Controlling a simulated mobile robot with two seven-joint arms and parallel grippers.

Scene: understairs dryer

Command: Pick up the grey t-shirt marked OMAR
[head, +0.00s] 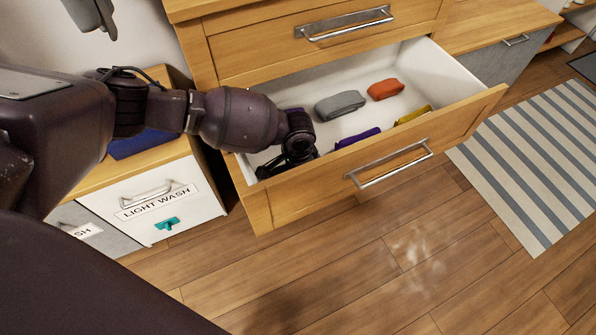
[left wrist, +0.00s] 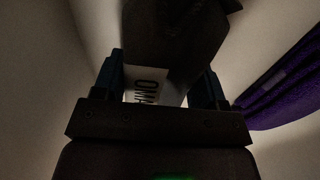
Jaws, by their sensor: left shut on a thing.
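My left gripper (head: 292,158) reaches down into the left end of the open drawer (head: 375,150). In the left wrist view its fingers (left wrist: 160,82) are closed on the sides of a dark folded cloth, the t-shirt (left wrist: 178,32). A white label (left wrist: 150,84) on the cloth shows the letters OMA; the rest is hidden. The shirt is very dark in this view, and the arm and gripper hide it in the head view. I cannot tell whether it touches the drawer floor.
The drawer also holds a grey roll (head: 340,105), an orange roll (head: 385,89), a purple cloth (head: 358,137) and a yellow cloth (head: 413,115). A purple cloth is close to the gripper's right in the left wrist view (left wrist: 285,85). A LIGHT WASH bin (head: 150,215) stands left.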

